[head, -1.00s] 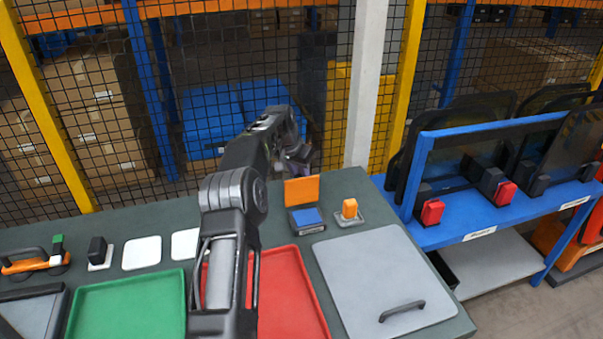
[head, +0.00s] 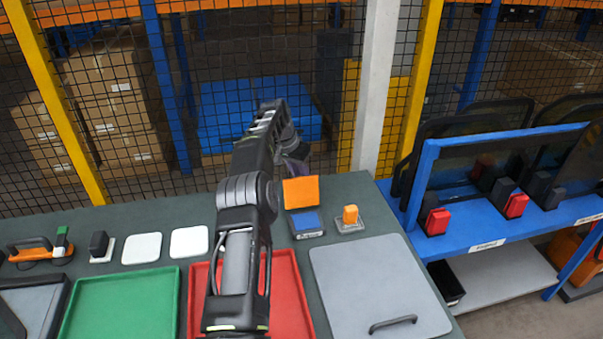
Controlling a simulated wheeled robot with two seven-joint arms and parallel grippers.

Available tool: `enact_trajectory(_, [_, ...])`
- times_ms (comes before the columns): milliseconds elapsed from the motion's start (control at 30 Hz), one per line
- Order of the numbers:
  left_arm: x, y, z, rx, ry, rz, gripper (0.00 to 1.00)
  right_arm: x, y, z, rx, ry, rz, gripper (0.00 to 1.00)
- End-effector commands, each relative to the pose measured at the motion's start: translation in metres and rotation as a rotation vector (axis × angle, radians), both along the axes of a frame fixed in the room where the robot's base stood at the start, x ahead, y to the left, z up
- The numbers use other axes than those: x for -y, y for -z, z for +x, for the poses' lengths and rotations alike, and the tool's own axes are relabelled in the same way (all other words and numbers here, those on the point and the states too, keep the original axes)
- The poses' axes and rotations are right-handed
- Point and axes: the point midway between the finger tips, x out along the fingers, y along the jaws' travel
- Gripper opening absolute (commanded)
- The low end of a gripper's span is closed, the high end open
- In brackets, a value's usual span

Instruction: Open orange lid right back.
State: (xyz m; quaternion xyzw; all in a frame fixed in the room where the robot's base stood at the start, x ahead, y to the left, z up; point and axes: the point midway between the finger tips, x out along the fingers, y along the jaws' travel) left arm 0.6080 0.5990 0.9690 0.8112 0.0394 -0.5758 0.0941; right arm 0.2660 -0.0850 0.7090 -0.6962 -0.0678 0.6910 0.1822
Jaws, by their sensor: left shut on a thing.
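The orange lid (head: 300,192) stands raised at the back of a small box with a blue inside (head: 307,223), near the back edge of the dark table. My left arm reaches over the table from the front. My left gripper (head: 294,166) is at the upper edge of the lid, on its far side, and is shut on it. The fingertips are small, dark and partly hidden by the wrist and lid. My right gripper is not in view.
An orange block on a grey base (head: 350,217) stands close right of the box. A grey panel with a handle (head: 375,285), a red tray (head: 290,290) and a green tray (head: 122,305) lie in front. A mesh fence (head: 235,60) stands behind.

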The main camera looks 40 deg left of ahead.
Motion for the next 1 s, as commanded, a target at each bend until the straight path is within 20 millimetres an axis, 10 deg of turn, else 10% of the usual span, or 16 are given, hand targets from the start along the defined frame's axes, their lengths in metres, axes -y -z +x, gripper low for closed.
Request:
enact_trajectory(33, [-0.0114, 0.0242, -0.0128, -0.039, -0.008, 0.020, 0.00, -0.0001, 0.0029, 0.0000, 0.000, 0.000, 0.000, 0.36])
enact_trajectory(267, [-0.0114, 0.0242, -0.0129, -0.039, -0.008, 0.020, 0.00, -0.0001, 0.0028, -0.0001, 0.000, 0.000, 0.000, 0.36])
enact_trajectory(300, [-0.0114, 0.0242, -0.0128, -0.039, -0.008, 0.020, 0.25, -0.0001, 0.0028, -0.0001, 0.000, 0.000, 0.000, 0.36])
enact_trajectory(633, [-0.0112, 0.0242, -0.0128, -0.040, -0.007, 0.020, 0.51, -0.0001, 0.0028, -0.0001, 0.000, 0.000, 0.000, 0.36])
enact_trajectory(1000, [-0.0108, 0.0244, -0.0133, -0.042, -0.007, 0.018, 0.51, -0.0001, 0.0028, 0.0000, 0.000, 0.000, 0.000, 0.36])
